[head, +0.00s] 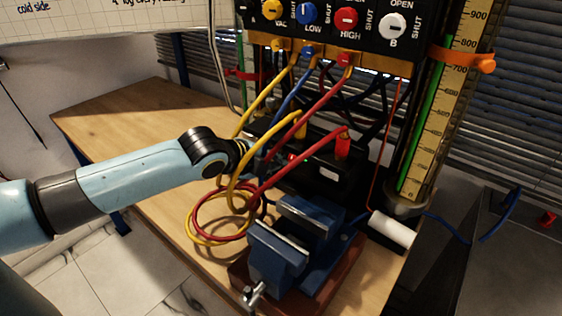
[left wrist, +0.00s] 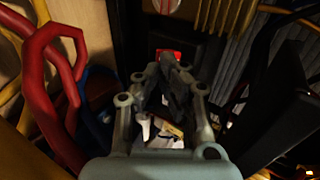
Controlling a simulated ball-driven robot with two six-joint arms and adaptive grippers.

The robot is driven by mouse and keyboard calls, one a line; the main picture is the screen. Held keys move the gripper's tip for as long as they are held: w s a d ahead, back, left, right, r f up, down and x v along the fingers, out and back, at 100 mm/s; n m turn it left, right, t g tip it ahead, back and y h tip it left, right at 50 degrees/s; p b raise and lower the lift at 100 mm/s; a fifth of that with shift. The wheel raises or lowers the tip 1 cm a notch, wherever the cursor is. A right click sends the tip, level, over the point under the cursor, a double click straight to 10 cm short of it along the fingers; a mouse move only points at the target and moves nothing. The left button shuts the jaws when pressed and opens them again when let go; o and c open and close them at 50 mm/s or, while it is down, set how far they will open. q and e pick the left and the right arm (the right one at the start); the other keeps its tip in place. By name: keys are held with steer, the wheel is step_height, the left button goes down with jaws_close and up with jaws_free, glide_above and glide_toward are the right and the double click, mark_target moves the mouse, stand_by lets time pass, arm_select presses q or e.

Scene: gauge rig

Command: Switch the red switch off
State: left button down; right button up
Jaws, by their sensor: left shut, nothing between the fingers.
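The red switch (left wrist: 168,56) shows in the left wrist view as a small lit red patch on a dark housing, just beyond my fingertips and partly hidden by them. Whether they touch it, and which way it is set, I cannot tell. My left gripper (left wrist: 172,78) is shut with nothing between its fingers. In the head view my left arm reaches in from the left, and its gripper (head: 242,150) is mostly hidden behind the yellow hoses. A small red spot (head: 293,157) shows there on the dark gear to its right. My right gripper is not in view.
Yellow, blue and red hoses (head: 318,100) hang from the valve panel (head: 330,22) close around my left gripper. A blue vise (head: 280,255) stands in front on the wooden bench (head: 120,115). A white cylinder (head: 391,229) lies right of it. The bench's left side is clear.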

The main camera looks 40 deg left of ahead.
mark_target(288, 159)
arm_select(q)
steer(key=x, duration=0.3)
steer(key=shift+w+f, duration=0.15)
steer(key=shift+w+a+f+t+b, duration=0.1)
steer(key=shift+w+f+t+b, duration=0.1)
steer(key=shift+t+b, duration=0.3)
steer(key=shift+r, duration=0.15)
steer(key=shift+r+p, duration=0.7)
steer(key=shift+p, duration=0.05)
